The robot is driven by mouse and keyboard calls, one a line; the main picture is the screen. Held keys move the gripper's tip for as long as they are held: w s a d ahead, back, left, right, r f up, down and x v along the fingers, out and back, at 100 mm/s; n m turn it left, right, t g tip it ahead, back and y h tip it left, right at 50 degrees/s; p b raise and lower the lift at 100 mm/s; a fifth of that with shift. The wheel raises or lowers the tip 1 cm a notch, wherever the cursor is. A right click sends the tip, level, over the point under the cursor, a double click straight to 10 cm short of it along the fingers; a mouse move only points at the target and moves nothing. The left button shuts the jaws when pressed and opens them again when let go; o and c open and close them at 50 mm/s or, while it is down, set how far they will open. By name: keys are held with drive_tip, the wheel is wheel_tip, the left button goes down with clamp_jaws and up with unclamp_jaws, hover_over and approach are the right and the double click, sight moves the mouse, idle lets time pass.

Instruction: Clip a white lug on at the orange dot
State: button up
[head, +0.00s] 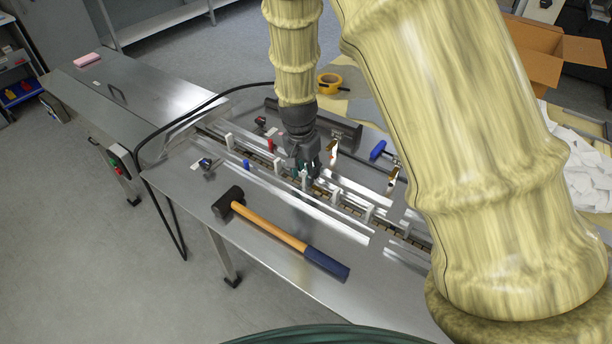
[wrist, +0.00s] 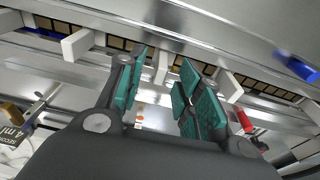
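My gripper (head: 304,174) is low over the chain channel in the head view. In the wrist view its teal-padded fingers (wrist: 162,78) are apart, on either side of a white lug (wrist: 162,66) that stands at the chain. I see a gap between the lug and the pads. Other white lugs stand along the chain on both sides, one at left (wrist: 78,44) and one at right (wrist: 229,86). A small orange dot (wrist: 140,118) shows between the fingers, nearer the palm. The gripper hides this spot in the head view.
A mallet (head: 270,232) lies on the steel table in front of the rails. A blue-handled clamp (head: 378,150), a red knob (head: 270,145) and a blue knob (head: 246,164) stand near the channel. Yellow tape (head: 329,82) and a cardboard box (head: 535,50) are behind.

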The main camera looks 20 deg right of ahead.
wheel_tip(320, 180, up, 9)
drive_tip(key=shift+s+a+f, duration=0.15)
drive_tip(key=shift+s+a, duration=0.2)
drive_tip(key=shift+a, duration=0.05)
idle(0.4)
